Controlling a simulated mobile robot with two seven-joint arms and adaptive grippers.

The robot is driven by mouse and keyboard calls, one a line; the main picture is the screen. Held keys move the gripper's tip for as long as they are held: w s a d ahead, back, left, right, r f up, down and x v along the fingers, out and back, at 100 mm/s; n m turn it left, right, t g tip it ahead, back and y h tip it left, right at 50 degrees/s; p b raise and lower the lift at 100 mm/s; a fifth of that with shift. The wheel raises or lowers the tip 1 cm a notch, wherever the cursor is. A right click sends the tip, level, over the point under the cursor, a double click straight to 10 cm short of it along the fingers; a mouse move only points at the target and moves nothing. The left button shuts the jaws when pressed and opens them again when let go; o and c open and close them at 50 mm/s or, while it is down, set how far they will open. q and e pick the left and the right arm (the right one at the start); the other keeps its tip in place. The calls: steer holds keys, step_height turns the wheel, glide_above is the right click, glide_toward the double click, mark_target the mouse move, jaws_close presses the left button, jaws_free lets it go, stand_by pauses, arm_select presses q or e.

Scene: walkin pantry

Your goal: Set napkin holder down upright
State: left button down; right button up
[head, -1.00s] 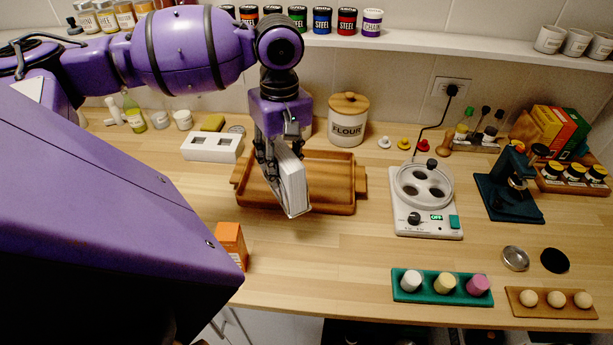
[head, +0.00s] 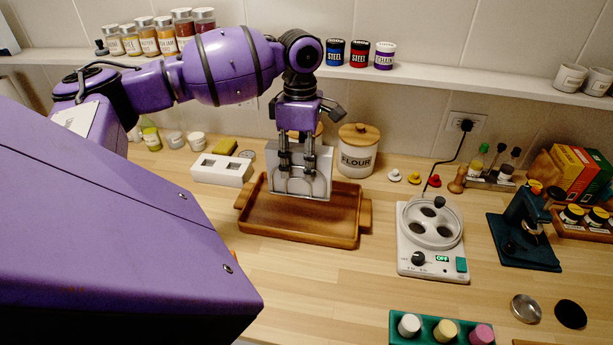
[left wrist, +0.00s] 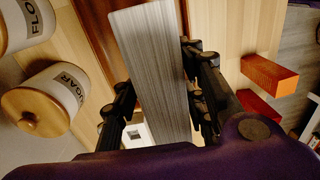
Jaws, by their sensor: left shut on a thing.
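The napkin holder (head: 319,184), a metal frame with a stack of white napkins, is in my left gripper (head: 297,178) at the back part of the wooden tray (head: 300,233). In the head view its broad face is toward me and it looks about upright. I cannot tell whether its bottom touches the tray. My right gripper is not in view.
The flour canister (head: 358,152) stands just behind the tray, right of the gripper. A white block with square openings (head: 222,171) is at the left. A white appliance (head: 431,245) stands to the right. The counter in front of the tray is clear.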

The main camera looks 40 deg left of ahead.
arm_select(q)
steer(key=w+a+f, duration=0.1)
steer(key=w+f, duration=0.1)
steer(key=f, duration=0.1)
steer(key=w+a+f+b, duration=0.1)
steer(key=w+f, duration=0.1)
steer(key=f, duration=0.1)
steer(key=w+a+f, duration=0.1)
steer(key=w+f, duration=0.1)
steer(key=f, duration=0.1)
steer(key=shift+w+a+f+b, duration=0.1)
steer(key=shift+a+f+b, duration=0.05)
steer(key=shift+f+b, duration=0.2)
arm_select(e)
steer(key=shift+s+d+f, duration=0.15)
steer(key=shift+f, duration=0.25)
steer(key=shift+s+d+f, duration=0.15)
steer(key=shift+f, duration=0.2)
arm_select(q)
steer(key=shift+f, duration=0.1)
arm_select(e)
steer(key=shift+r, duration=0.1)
arm_select(q)
steer(key=c, duration=1.1)
jaws_free()
steer(key=shift+f, duration=0.1)
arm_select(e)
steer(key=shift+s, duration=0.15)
